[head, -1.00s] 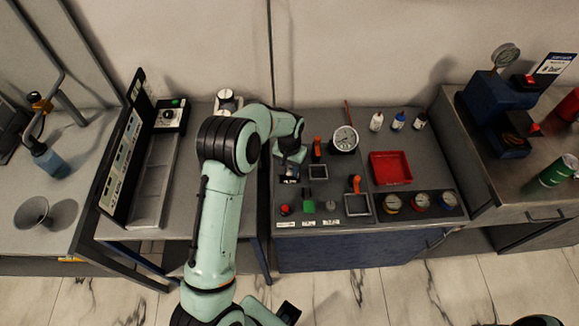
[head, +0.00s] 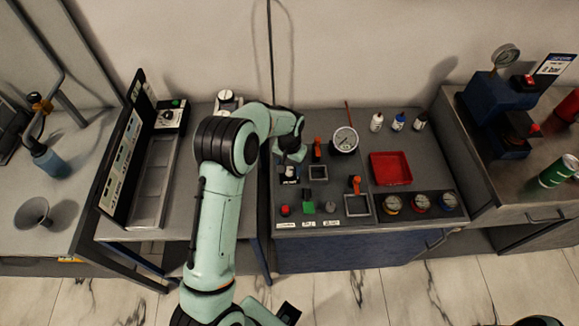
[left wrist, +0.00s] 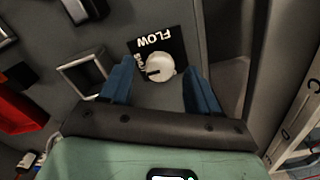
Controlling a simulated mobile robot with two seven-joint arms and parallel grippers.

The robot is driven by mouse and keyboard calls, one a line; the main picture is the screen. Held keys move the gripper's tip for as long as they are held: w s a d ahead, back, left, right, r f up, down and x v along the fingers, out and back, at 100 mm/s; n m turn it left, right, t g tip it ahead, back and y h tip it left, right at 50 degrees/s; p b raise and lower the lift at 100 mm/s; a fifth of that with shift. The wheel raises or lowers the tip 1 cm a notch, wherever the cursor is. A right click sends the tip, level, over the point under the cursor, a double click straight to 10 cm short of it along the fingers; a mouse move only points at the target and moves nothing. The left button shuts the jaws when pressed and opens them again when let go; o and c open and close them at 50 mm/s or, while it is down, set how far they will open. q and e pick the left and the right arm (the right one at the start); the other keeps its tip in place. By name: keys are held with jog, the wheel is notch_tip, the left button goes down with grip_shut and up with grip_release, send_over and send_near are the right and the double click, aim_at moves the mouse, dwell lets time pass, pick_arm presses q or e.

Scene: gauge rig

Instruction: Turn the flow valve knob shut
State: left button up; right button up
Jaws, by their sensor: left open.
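The flow valve knob (left wrist: 160,66) is a round pale knob on a black plate (left wrist: 170,46) lettered "FLOW" in the left wrist view. My left gripper (left wrist: 160,84) is open, with its two blue fingers on either side of the knob and dark gaps showing between them and it. In the head view my left gripper (head: 290,168) is over the left part of the grey panel, and the plate's edge (head: 290,181) shows just below it. The knob itself is hidden there. My right gripper is not clearly in view.
Two orange-handled levers (head: 317,150) (head: 355,183) with square frames are to the right of the knob. Red, green and grey buttons (head: 285,210) are in front.

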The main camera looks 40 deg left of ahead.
aim_at(290, 170)
pick_arm(q)
notch_tip(290, 170, up, 12)
jog(key=shift+r+p, duration=0.25)
jog(key=shift+p, duration=0.05)
dwell(0.5)
